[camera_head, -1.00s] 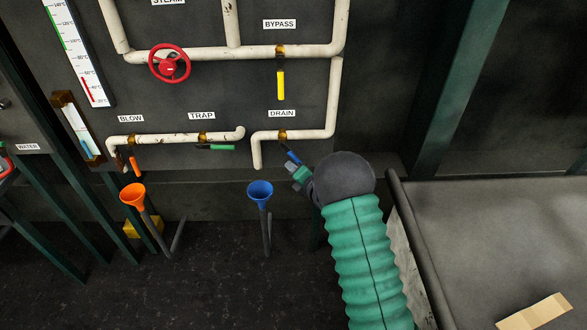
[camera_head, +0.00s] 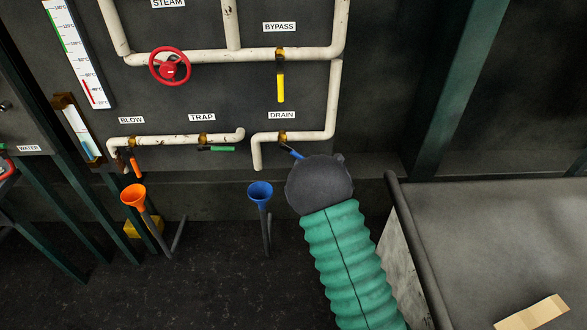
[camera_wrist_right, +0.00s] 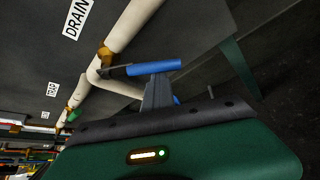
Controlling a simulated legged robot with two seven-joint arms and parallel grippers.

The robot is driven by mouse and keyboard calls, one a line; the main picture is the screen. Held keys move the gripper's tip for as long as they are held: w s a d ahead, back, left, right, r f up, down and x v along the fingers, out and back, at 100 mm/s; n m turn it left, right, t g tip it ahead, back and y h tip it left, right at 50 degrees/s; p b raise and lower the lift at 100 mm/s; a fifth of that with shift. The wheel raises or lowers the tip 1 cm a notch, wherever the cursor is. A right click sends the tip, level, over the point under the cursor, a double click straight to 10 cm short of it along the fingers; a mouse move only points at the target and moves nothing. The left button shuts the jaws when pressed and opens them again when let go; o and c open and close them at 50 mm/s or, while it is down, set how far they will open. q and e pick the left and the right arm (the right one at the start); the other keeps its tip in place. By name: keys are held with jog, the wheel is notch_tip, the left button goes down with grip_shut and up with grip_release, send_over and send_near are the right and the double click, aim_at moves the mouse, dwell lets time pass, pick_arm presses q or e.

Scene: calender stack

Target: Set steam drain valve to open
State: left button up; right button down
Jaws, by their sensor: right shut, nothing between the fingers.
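The drain valve sits on the white pipe under the DRAIN label (camera_head: 282,115). Its brass body (camera_head: 283,138) carries a blue handle (camera_head: 294,152) slanting down to the right, its lower end hidden behind my right wrist. In the right wrist view the blue handle (camera_wrist_right: 153,67) lies across the tip of my right gripper (camera_wrist_right: 158,84). The gripper is shut with nothing between its fingers, its tip at or against the handle's side; contact is hard to tell. In the head view the gripper is hidden behind my wrist. My left gripper is not in view.
A blue funnel (camera_head: 261,191) stands below the drain pipe, left of my right wrist. The yellow bypass handle (camera_head: 281,86) hangs above, and the green trap handle (camera_head: 216,149) is to the left. A grey table (camera_head: 490,240) is at right.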

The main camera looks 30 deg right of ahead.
jog(key=shift+s+d+r+n+g+h+p, duration=0.2)
jog(key=shift+d+r+n+g+h, duration=0.15)
jog(key=shift+r+n+h, duration=0.3)
jog(key=shift+s+d+r+n+g+h+p, duration=0.1)
jog(key=shift+d+r+n+g+h+p, duration=0.15)
jog(key=shift+r+n+g+h, duration=0.4)
jog(key=shift+s+d+r+n+g+h+p, duration=0.2)
jog(key=shift+d+r+n+h, duration=0.15)
jog(key=shift+r+n, duration=0.45)
jog(key=shift+r, duration=0.1)
